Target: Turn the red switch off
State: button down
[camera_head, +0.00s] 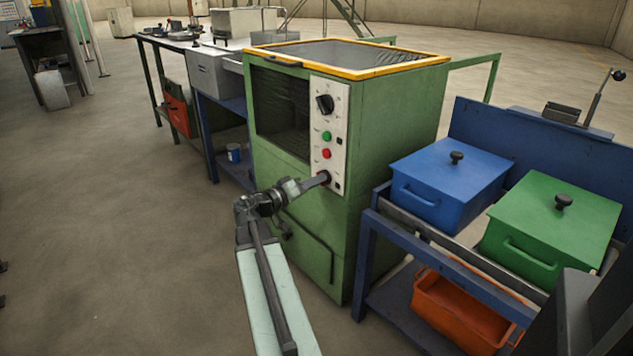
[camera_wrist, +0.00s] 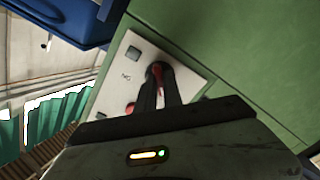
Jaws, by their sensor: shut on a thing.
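The red switch (camera_wrist: 157,70) is low on the white control panel (camera_head: 326,115) of the green furnace (camera_head: 395,125). My gripper (camera_head: 323,179) reaches the bottom of that panel from the left. In the wrist view, both dark fingers of my gripper (camera_wrist: 160,78) are at the panel, closed around the red switch, with a bit of red showing between the tips. In the head view the fingers mostly hide the switch, and I cannot read its position. The panel (camera_wrist: 122,70) shows tilted in the wrist view, with a small upside-down "ON" marking.
Above the switch are a red button (camera_head: 326,153), a green button (camera_head: 326,136) and a black knob (camera_head: 325,104). A blue lidded box (camera_head: 430,190) and a green lidded box (camera_head: 530,252) stand on the bench at right. Open floor lies at left.

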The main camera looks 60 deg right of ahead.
jog(key=c, duration=1.5)
grip_release()
jog(key=v, duration=0.7)
jog(key=shift+w+a, duration=0.1)
jog(key=shift+a, duration=0.25)
